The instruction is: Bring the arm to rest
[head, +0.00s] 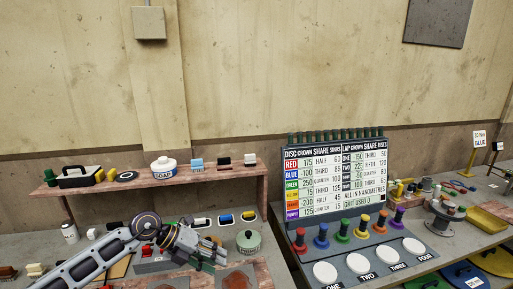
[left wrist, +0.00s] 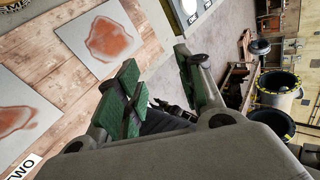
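My left arm (head: 95,262) comes in from the lower left in the head view and reaches over the left bench. My left gripper (head: 208,254) is at its end, above the bench and in front of the low shelf. In the left wrist view the two green-padded fingers of the left gripper (left wrist: 162,88) stand apart, with nothing seen held between them. My right gripper cannot be made out in either view.
A wooden shelf (head: 150,179) holds a white pot, brushes and blocks. A board (head: 338,180) with coloured pegs and white discs stands farther right. Reddish patched plates (left wrist: 108,38) lie on the bench.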

